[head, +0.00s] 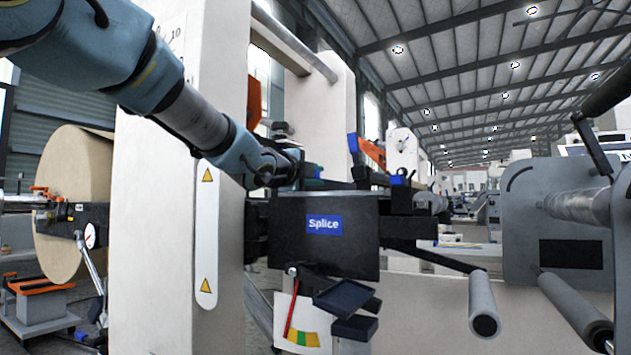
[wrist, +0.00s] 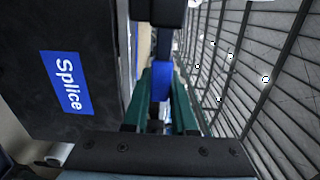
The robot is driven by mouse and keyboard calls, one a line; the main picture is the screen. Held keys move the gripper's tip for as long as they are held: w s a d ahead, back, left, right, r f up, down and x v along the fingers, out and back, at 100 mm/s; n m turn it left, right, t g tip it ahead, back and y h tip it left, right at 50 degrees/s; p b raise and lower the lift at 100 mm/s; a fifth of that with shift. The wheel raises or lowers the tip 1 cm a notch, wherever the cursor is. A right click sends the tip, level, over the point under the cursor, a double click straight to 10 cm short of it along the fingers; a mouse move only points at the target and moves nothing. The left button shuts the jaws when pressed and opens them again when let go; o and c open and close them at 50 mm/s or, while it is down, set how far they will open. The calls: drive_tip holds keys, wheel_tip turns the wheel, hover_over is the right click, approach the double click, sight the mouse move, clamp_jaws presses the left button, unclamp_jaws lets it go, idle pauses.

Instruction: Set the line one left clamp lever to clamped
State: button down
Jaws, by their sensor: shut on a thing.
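My gripper (wrist: 165,95) has green fingers, closed on a blue piece (wrist: 162,80) that looks like the grip of the line one left clamp lever. A black block shows just beyond it in the wrist view. In the head view my gripper (head: 308,172) is at the top edge of the black splice box (head: 285,240), partly hidden by my wrist. The held lever is mostly hidden there, so its angle cannot be told. The box's blue Splice label (wrist: 67,83) is left of the fingers in the wrist view.
An orange lever (head: 372,152) with a blue end stands behind the box. A white post (head: 150,220) is left of it. Grey rollers (head: 483,305) stick out at right. A kraft roll (head: 75,205) stands at far left. Black trays and a coloured gauge hang below the box.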

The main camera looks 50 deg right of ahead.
drive_tip(key=shift+f, duration=0.2)
drive_tip(key=c, duration=0.7)
unclamp_jaws()
drive_tip(key=shift+r, duration=0.1)
drive_tip(key=v, duration=1)
drive_tip(key=shift+s+a, duration=0.1)
drive_tip(key=shift+a, duration=0.25)
